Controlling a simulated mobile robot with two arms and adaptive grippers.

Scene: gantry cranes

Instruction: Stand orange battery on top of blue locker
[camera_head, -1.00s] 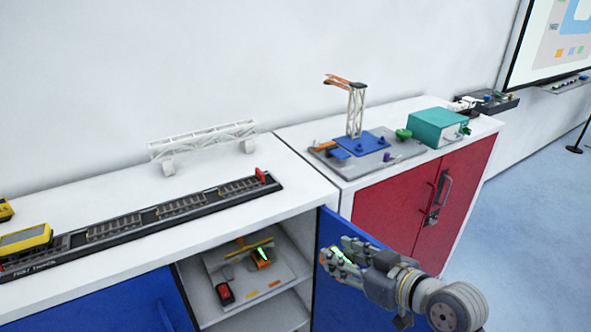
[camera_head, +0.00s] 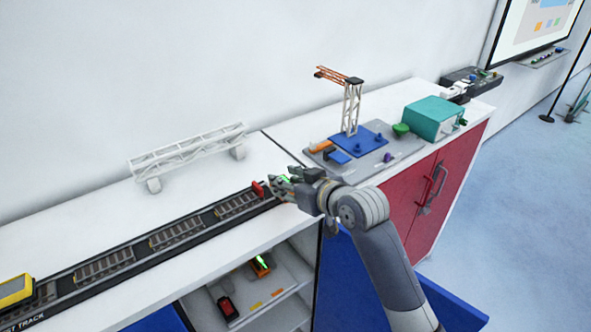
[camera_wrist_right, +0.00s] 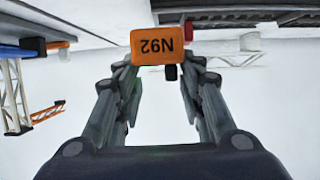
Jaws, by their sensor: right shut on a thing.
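My right gripper (camera_head: 284,187) is shut on an orange block marked N92 (camera_wrist_right: 153,46), taken as the orange battery. The block sits between the fingertips in the right wrist view; in the head view the fingers mostly hide it. The gripper is over the right end of the white-topped cabinet with blue doors (camera_head: 335,285), taken as the blue locker, near the red stop at the track's end. I cannot tell if the block touches the top. My left gripper is not in view.
A dark track (camera_head: 155,240) with a yellow vehicle (camera_head: 15,290) runs along the blue locker's top. A white truss (camera_head: 190,153) stands behind it. A red-doored cabinet (camera_head: 415,195) holds a crane model.

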